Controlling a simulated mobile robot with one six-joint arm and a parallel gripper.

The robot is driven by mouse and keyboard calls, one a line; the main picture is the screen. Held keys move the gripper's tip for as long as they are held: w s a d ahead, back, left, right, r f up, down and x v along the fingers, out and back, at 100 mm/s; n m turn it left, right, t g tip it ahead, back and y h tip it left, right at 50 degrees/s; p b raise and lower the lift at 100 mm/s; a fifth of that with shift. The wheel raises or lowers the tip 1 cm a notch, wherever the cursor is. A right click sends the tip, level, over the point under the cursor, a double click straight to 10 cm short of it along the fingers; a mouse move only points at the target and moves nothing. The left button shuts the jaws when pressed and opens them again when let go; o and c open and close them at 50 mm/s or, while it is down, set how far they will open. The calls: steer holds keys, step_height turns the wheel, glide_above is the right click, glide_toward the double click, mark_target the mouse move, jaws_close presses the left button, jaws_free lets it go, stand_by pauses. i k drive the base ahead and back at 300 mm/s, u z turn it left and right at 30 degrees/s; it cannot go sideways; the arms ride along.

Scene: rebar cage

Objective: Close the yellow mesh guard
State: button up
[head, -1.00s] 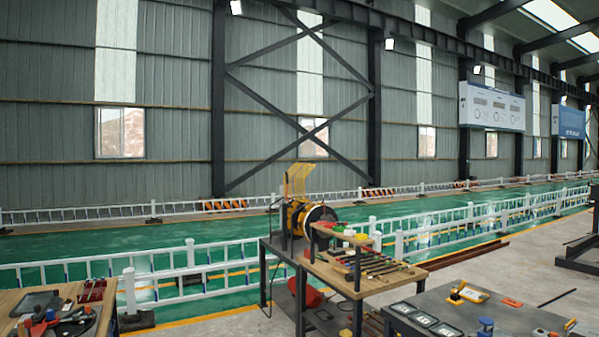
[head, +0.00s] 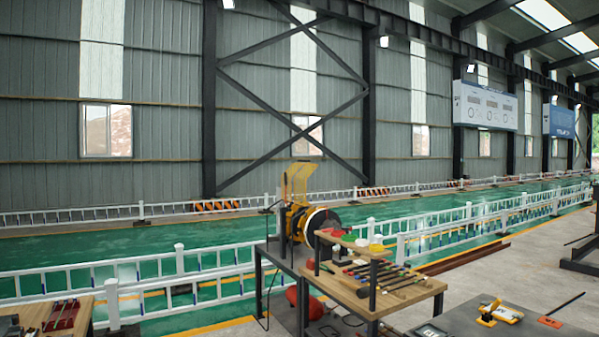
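The yellow mesh guard (head: 297,180) stands raised above a yellow and black machine (head: 296,218) with a round dark disc (head: 321,222). The machine sits on a dark metal table (head: 283,255) near the middle of the head view. The guard looks open, with its panel upright. My gripper does not show in this view.
A wooden workbench (head: 408,295) with a small raised shelf and several tools stands right of the machine. A wooden table (head: 45,312) is at the lower left and a dark table (head: 470,322) at the lower right. White railings (head: 190,273) run behind.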

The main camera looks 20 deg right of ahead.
mark_target(306, 167)
steer(key=z, duration=0.15)
steer(key=i, duration=1.65)
steer(key=z, duration=0.25)
steer(key=i, duration=2.6)
steer(key=u, duration=0.65)
steer(key=i, duration=0.55)
steer(key=u, duration=0.15)
